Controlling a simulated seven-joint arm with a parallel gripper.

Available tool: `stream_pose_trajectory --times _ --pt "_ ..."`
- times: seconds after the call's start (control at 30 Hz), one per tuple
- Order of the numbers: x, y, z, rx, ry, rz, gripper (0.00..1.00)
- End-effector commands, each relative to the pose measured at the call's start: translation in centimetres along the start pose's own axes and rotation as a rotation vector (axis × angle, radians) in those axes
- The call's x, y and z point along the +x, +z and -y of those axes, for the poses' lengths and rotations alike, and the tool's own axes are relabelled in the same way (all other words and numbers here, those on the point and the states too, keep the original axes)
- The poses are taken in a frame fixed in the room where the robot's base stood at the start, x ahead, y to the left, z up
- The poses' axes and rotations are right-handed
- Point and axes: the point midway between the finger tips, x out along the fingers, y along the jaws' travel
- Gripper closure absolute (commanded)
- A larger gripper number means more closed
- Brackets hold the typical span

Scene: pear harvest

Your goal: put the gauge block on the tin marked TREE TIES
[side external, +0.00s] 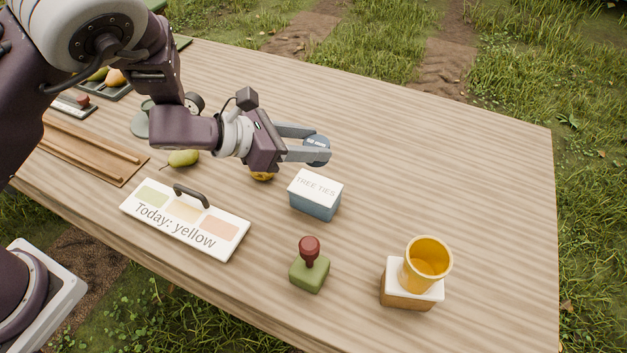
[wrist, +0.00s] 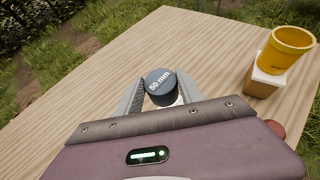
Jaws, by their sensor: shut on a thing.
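The gauge block is a dark blue round piece marked 50 mm in the wrist view (wrist: 161,86); in the side external view it (side external: 318,150) sits between the fingertips. My gripper (side external: 312,146) is shut on it and holds it above the table. The tin marked TREE TIES (side external: 315,203) has a white lid and blue sides, and stands upright with its lid bare. The block is behind and above the tin in the side external view, apart from it. In the wrist view a pale patch shows just below the block, largely hidden by my gripper.
A yellow cup (side external: 427,258) stands on a white-topped box (side external: 410,292). A green stamp (side external: 309,274) with a red knob is in front of the tin. A sign reading "Today: yellow" (side external: 185,220) lies left. A yellow fruit (side external: 262,176) is beneath my gripper. The table's far right is clear.

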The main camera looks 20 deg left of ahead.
Motion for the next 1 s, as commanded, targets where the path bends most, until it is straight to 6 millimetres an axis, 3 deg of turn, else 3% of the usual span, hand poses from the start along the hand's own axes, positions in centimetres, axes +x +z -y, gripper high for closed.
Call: stream_pose_trajectory --times 0.1,0.4,0.77,0.8,0.9,1.0 --pt "1.3 -2.7 -0.1 0.001 0.001 -0.007 0.97" --pt "3.9 -7.3 -0.1 0.001 0.001 -0.004 0.97" --pt "4.2 -7.7 -0.1 0.000 0.001 -0.001 0.97" --pt "4.2 -7.8 -0.1 0.000 0.001 -0.001 0.53" --pt "4.2 -7.7 -0.1 0.000 0.001 -0.001 0.34" --pt "4.2 -7.7 -0.1 0.000 0.001 -0.001 0.34"
